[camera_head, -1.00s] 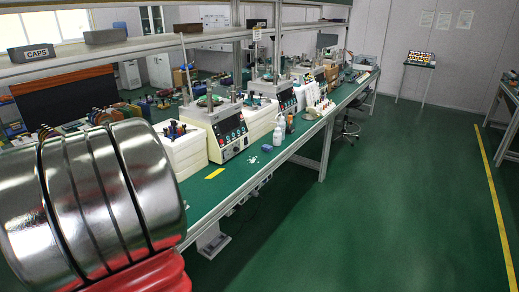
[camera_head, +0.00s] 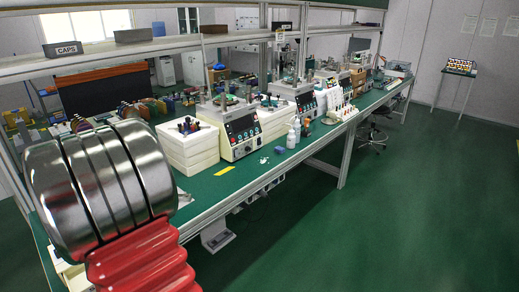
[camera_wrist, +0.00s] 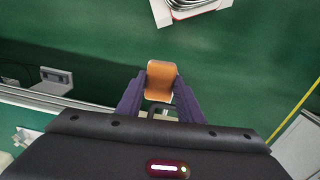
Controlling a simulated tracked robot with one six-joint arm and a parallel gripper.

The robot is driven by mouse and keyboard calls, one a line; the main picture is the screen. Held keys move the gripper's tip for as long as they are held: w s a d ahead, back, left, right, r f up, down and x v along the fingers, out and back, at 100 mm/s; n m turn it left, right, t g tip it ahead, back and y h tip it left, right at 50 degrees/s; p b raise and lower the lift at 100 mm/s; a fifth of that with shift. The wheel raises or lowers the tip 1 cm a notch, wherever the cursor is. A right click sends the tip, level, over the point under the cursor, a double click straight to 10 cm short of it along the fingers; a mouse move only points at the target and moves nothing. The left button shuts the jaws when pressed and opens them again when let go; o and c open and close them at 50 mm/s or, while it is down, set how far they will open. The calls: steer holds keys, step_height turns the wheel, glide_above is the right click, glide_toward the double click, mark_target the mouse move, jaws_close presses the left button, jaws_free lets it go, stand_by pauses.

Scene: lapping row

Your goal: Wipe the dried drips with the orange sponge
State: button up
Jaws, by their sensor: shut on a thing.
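My gripper (camera_wrist: 160,98) is shut on the orange sponge (camera_wrist: 160,80) in the wrist view, with the sponge between the two dark fingertips. Green floor lies below it. In the head view the gripper and sponge do not show; only my arm, silver and red, fills the lower left. Small white spots (camera_head: 264,160), possibly the dried drips, lie on the green bench top (camera_head: 205,188) in front of a cream machine. They are too small to tell clearly.
A yellow strip (camera_head: 225,171), a blue block (camera_head: 280,150) and white bottles (camera_head: 292,137) are on the bench near the spots. White stacked trays (camera_head: 188,150) and the cream machine (camera_head: 240,137) stand behind. A shelf (camera_head: 200,42) runs above.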

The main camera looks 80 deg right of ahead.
steer(key=w+a+f+n, duration=0.1)
steer(key=w+a+f, duration=0.2)
steer(key=w+a, duration=0.2)
steer(key=w+a+f+n, duration=0.2)
steer(key=w+a+f, duration=0.2)
steer(key=a, duration=0.7)
steer(key=w+a+f+n, duration=0.2)
steer(key=w+a+f, duration=0.2)
steer(key=a, duration=0.5)
steer(key=shift+w, duration=1.05)
steer(key=shift+s, duration=0.15)
